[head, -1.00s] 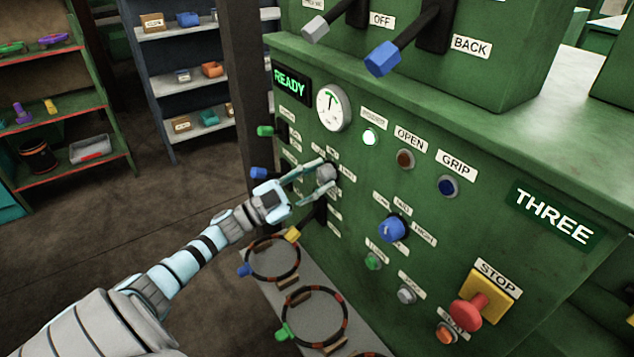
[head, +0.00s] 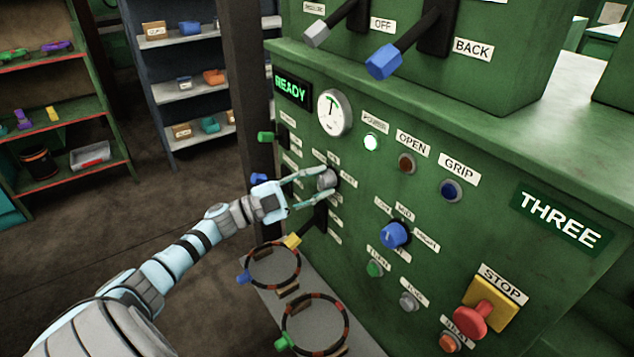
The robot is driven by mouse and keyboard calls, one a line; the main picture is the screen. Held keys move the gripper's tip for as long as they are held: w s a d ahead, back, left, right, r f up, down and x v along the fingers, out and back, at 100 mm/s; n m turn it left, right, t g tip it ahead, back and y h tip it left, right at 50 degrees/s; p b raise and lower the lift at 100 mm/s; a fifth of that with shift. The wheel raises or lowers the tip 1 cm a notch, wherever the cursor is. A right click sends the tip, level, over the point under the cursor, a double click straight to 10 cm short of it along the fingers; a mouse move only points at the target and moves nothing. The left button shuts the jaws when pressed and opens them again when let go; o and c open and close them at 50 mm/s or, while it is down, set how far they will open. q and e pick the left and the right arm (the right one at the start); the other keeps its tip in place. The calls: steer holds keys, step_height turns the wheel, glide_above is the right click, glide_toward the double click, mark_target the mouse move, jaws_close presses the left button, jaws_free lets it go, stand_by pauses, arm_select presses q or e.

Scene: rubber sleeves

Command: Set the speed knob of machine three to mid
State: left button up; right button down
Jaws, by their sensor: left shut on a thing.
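Machine three is the green cabinet with the sign THREE (head: 556,220). A grey knob (head: 327,179) sits on the left part of its front panel, ringed by small white labels too small to read surely. My left gripper (head: 326,183) reaches it from the left, with one finger above and one below, shut on this knob. The fingers partly cover the knob, and its pointer direction cannot be told. A blue knob (head: 394,235) with labels LOW, MID and HIGH sits to the lower right, untouched. My right gripper is not in view.
A round gauge (head: 333,113) and a lit lamp (head: 371,142) are above the grey knob. A red stop button (head: 472,318) is at lower right. Dark levers stick out beside and below the gripper. Ringed hoops (head: 315,323) lie on a ledge below. Shelves stand at left.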

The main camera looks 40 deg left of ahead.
arm_select(q)
steer(key=o, duration=1.1)
steer(key=shift+s, duration=0.1)
steer(key=v, duration=1.2)
steer(key=shift+f, duration=0.1)
